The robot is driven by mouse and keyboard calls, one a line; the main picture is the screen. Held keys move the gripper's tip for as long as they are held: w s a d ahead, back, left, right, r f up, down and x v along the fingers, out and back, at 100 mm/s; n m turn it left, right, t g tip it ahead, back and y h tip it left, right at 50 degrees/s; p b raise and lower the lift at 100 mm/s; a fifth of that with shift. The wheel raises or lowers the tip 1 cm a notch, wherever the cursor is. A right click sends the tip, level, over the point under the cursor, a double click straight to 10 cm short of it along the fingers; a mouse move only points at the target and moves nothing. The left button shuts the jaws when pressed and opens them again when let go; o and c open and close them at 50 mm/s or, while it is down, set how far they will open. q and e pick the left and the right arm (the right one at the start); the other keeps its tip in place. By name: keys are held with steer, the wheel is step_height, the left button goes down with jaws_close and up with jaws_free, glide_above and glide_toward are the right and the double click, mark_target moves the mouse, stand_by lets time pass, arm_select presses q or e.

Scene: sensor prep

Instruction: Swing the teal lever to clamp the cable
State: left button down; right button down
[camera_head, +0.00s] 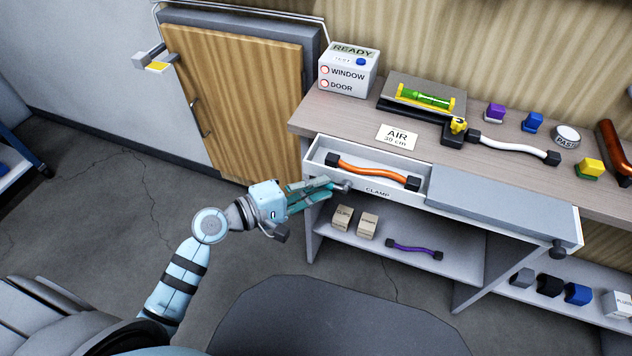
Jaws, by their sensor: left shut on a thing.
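My left gripper (318,190) reaches in from the left with teal-looking fingers. It is shut on the dark left knob (345,187) of the drawer front marked CLAMP (377,192). An orange cable (370,172) with black ends lies in the open left part of the drawer. A white cable (510,147) runs on the bench top from a black block with a yellow piece (457,126). I cannot make out a teal lever apart from my fingers. My right gripper is not in view.
A grey lid (495,197) covers the drawer's right part. A READY box (348,72), a green level (425,98) and coloured blocks stand on the bench top (345,113). Small boxes (343,217) and a purple cable (414,249) lie on the shelf below. Floor left is clear.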

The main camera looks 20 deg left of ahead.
arm_select(q)
steer(key=c, duration=1.6)
jaws_free()
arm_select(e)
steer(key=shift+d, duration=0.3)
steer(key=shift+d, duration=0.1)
arm_select(q)
steer(key=v, duration=1.2)
steer(key=shift+a+f, duration=0.1)
